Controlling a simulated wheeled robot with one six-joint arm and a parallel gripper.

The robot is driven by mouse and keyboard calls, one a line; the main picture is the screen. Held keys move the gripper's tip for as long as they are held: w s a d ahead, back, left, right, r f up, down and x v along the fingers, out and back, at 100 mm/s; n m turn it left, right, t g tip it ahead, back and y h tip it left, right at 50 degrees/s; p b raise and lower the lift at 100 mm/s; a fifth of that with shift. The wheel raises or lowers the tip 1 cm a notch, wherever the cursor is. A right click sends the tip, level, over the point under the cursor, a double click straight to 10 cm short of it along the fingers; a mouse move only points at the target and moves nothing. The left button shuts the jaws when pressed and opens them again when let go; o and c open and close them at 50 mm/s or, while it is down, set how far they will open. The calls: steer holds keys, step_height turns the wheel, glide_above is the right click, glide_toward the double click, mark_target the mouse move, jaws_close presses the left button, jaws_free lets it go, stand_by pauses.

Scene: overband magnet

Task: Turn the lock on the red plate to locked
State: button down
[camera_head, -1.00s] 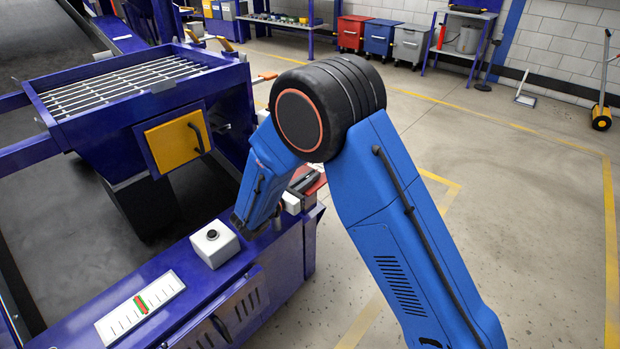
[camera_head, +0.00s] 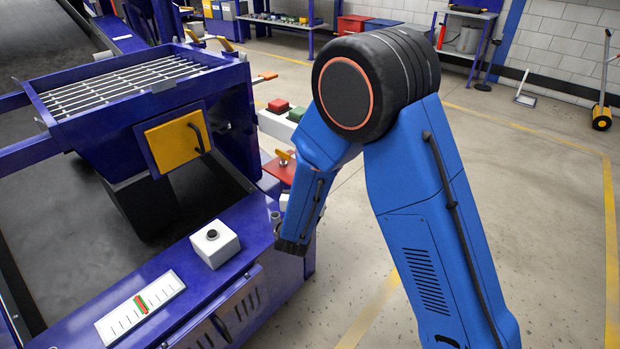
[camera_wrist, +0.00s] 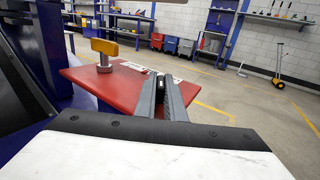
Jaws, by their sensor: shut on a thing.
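The red plate (camera_wrist: 120,86) spreads ahead of my gripper in the wrist view. The lock, a yellow bar-shaped handle (camera_wrist: 105,47) on a grey post, stands upright on its left part. My gripper (camera_wrist: 160,82) is to the right of the lock and apart from it, low at the plate's right side. Its two grey fingers are close together on a small dark thing that I cannot make out. In the head view the red plate (camera_head: 277,172) and yellow handle (camera_head: 285,157) show left of my blue arm, which hides the fingers. I cannot read any lock marks.
A grey box with a black button (camera_head: 213,243) and a white scale (camera_head: 140,307) sit on the blue frame. Red and green buttons (camera_head: 278,105) are behind the plate. A yellow hatch (camera_head: 172,140) is at left.

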steer(key=shift+n+y, duration=2)
steer(key=shift+y, duration=1.4)
steer(key=c, duration=1.8)
jaws_free()
steer(key=shift+c, duration=0.2)
